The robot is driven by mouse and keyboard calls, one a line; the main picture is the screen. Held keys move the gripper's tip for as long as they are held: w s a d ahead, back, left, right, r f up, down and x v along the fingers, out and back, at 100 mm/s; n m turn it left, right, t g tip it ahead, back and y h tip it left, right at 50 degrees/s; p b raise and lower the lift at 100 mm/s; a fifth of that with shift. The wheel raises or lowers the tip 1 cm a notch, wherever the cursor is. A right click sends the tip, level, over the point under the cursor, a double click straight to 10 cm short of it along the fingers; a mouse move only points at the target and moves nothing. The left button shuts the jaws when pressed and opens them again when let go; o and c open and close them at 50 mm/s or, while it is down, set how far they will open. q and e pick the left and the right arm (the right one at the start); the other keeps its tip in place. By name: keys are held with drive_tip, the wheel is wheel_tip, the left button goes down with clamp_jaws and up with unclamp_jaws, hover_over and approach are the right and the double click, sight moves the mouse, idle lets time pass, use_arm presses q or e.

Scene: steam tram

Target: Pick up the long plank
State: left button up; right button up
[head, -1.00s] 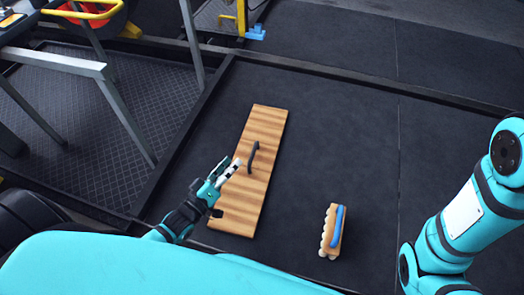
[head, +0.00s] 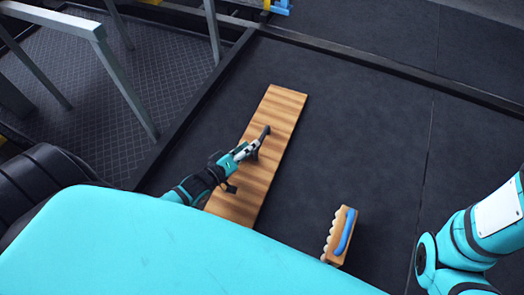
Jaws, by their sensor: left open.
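The long plank (head: 278,123) is a striped brown wooden board lying flat on the dark floor in the middle of the head view. A dark handle (head: 263,134) stands on its upper face, partly hidden by my left gripper. My left gripper (head: 254,148) is open over the plank, with its fingers right at the handle. I cannot tell whether the fingers touch it. My left forearm covers the plank's left edge, and my teal body hides its near end. My right gripper is out of view; only my right arm shows at the right edge.
A wooden brush (head: 338,236) with a blue handle and pale bristles lies on the floor to the right of the plank. A dark raised frame edge (head: 197,98) and grey metal legs (head: 125,78) stand to the left.

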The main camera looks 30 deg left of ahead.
sight(262, 137)
use_arm(q)
drive_tip(key=b+x, duration=0.3)
drive_tip(key=x, duration=0.2)
drive_tip(key=shift+w+f, duration=0.1)
drive_tip(key=shift+f, duration=0.15)
drive_tip(key=shift+w+d+b, duration=0.2)
drive_tip(key=shift+w+b, duration=0.25)
drive_tip(key=shift+w, duration=0.05)
drive_tip(key=shift+r, duration=0.1)
clamp_jaws()
drive_tip(key=shift+r, duration=0.2)
